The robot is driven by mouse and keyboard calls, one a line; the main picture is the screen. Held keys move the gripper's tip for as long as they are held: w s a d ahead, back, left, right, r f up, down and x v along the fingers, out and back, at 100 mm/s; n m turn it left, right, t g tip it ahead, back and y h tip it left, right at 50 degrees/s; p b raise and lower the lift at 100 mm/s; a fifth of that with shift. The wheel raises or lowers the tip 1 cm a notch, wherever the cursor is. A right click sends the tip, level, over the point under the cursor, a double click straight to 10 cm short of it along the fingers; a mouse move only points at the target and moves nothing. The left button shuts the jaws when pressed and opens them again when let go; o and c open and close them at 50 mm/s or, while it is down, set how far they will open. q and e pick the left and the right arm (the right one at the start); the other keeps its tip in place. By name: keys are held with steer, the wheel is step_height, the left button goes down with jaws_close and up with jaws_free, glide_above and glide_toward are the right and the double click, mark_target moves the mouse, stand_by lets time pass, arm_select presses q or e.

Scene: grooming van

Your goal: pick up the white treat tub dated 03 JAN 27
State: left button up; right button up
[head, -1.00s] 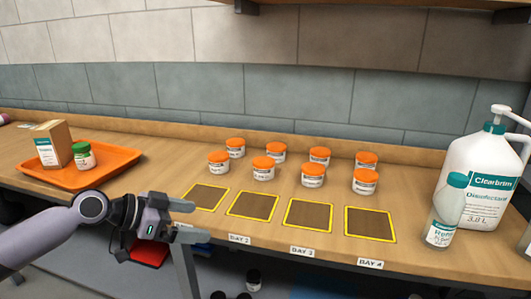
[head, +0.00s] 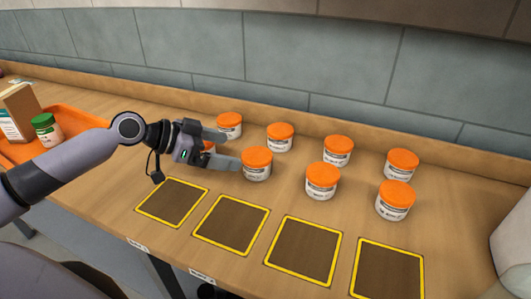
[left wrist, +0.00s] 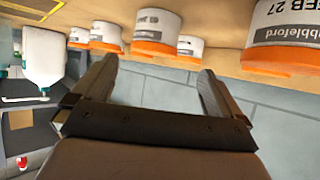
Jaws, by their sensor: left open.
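Several white treat tubs with orange lids stand in two rows on the wooden counter, among them a front tub (head: 257,166) and a back tub (head: 229,127). Their dates are too small to read in the head view. My left gripper (head: 230,149) is open, its fingers reaching among the leftmost tubs and partly hiding one front tub (head: 208,146). In the left wrist view, which is upside down, a large near tub (left wrist: 285,25) reads "FEB 27", its day cut off. Another tub (left wrist: 157,28) shows beyond the open fingers (left wrist: 157,72), its label unreadable. My right gripper is not in view.
Yellow-edged dark squares, one of them here (head: 231,225), lie along the counter front. An orange tray (head: 70,122) with a green-lidded jar (head: 47,130) and a box (head: 18,112) is at left. A white jug (head: 515,225) stands at the right edge. A tiled wall closes the back.

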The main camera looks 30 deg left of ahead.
mark_target(247, 157)
arm_select(q)
steer(key=shift+w+d, duration=0.15)
steer(key=shift+w, duration=0.1)
steer(key=shift+w+d+f+p, duration=0.45)
steer(key=shift+d+f, duration=0.1)
steer(key=shift+d, duration=0.25)
steer(key=shift+p+x, duration=0.45)
steer(key=shift+x, duration=1.7)
steer(key=shift+s+f, duration=0.15)
steer(key=c, duration=1.1)
